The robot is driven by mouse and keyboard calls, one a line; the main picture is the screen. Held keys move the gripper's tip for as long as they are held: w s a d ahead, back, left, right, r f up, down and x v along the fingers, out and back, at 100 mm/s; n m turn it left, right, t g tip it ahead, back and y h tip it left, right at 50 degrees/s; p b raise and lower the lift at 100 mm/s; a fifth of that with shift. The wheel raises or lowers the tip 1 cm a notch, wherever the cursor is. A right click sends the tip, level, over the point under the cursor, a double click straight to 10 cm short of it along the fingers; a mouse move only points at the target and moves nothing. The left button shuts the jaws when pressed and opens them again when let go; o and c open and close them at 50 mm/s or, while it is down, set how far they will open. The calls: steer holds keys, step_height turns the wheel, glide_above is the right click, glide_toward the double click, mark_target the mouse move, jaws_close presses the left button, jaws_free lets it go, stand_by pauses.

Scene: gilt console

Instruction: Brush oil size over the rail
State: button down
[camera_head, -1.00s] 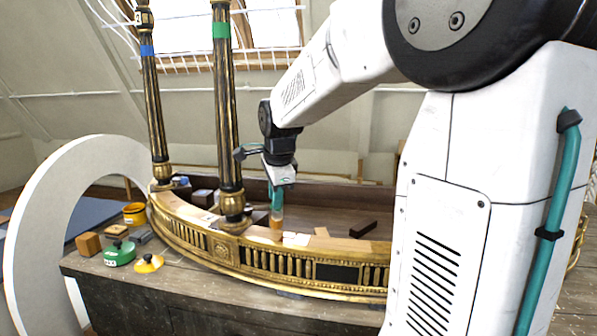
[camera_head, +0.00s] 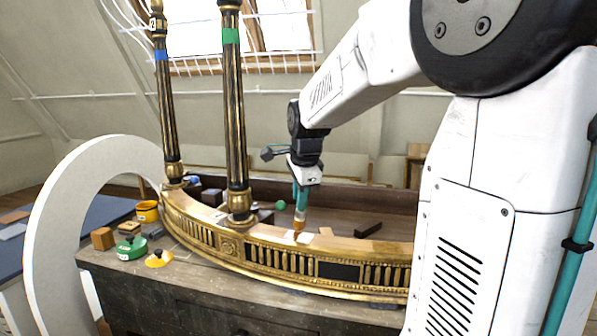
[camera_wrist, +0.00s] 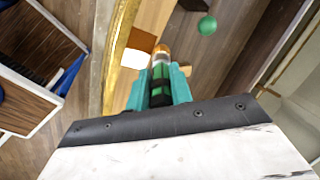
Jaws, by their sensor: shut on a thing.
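My gripper (camera_head: 301,190) is above the rail's top, right of the column with the green band. It is shut on a brush (camera_head: 300,219), whose pale-to-orange tip points down at the rail top; I cannot tell whether it touches. In the wrist view my teal gripper fingers (camera_wrist: 160,92) close around the brush's green handle, and the brush tip (camera_wrist: 161,53) is beside a brown patch and a white patch (camera_wrist: 133,59) on the rail.
Two black-and-gold columns (camera_head: 237,120) rise from the rail left of my gripper. A green ball (camera_head: 280,205) and a dark block (camera_head: 368,229) lie behind it.

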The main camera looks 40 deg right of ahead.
steer(key=shift+d+r, duration=0.25)
steer(key=shift+r, duration=3.4)
steer(key=shift+a, duration=0.1)
